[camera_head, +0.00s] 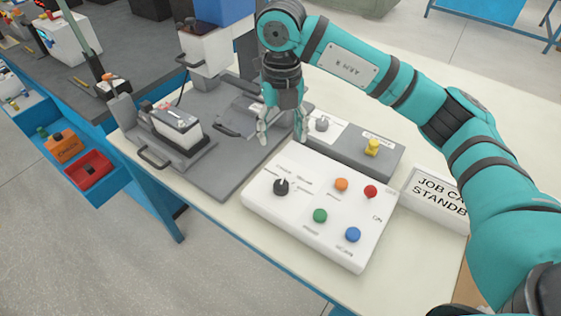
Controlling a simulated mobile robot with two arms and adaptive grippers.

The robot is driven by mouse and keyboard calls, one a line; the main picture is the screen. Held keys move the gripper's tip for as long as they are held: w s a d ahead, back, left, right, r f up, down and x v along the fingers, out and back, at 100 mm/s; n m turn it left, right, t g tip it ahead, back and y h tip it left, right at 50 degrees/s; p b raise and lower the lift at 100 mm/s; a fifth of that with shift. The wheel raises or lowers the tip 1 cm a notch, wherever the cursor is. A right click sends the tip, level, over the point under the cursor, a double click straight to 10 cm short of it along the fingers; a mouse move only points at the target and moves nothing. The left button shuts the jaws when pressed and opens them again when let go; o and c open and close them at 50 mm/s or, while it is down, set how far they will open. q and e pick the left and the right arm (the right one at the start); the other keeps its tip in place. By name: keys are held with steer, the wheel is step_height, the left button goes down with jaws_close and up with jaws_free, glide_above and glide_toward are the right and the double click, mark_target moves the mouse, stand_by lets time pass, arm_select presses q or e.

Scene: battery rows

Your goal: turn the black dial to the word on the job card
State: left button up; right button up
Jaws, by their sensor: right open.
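The black dial (280,188) sits at the left of a white control panel (300,228). A pale pointer on it points roughly toward the panel's far edge. The small words around it are too blurred to read surely. The job card (418,202) stands right of the panel, and "JOB CA" and "STANDB" show on it; my right arm hides the rest. My right gripper (282,138) hangs fingers down, open and empty, beyond the dial near the panel's far left corner. My left gripper is not in view.
The panel also bears an orange button (341,184), a red one (370,191), a green one (320,215) and a blue one (353,234). A grey box with a yellow knob (373,147) stands behind it. A grey fixture plate (215,181) lies left.

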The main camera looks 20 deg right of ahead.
steer(key=p, duration=0.1)
glide_above(281, 183)
step_height(281, 183, down, 7)
step_height(281, 183, down, 9)
steer(key=shift+s+r+p, duration=0.1)
steer(key=shift+p, duration=0.8)
steer(key=shift+f, duration=0.5)
steer(key=c, duration=1.1)
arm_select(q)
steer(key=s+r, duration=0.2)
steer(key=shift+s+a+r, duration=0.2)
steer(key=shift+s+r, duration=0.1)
arm_select(e)
steer(key=shift+c, duration=0.3)
